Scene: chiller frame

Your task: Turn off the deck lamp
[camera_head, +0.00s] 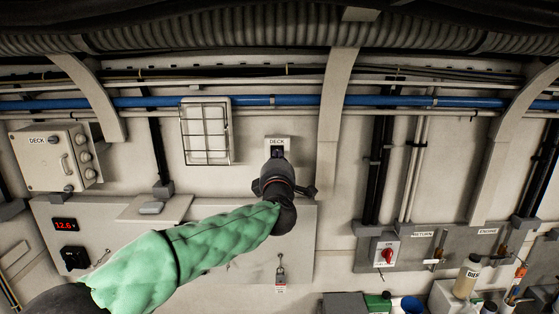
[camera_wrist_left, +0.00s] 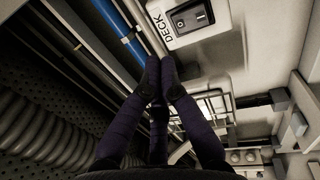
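The deck lamp (camera_head: 206,132), a rectangular fixture behind a wire grid, is on the wall left of centre. It also shows behind the fingers in the left wrist view (camera_wrist_left: 213,108). A small switch plate labelled DECK (camera_head: 277,141) with a dark rocker (camera_wrist_left: 192,17) is right of the lamp. My left gripper (camera_head: 277,160), on the green-sleeved arm, is just below the switch in the head view. In the left wrist view its dark fingertips (camera_wrist_left: 161,66) are drawn together, empty, and appear apart from the switch. The right gripper is not seen.
A beige DECK box (camera_head: 50,157) with several knobs is at left. A panel with a red 12.6 display (camera_head: 65,224) is below it. A red rotary switch (camera_head: 387,254) and bottles (camera_head: 467,277) are at lower right. A blue pipe (camera_head: 300,100) runs above.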

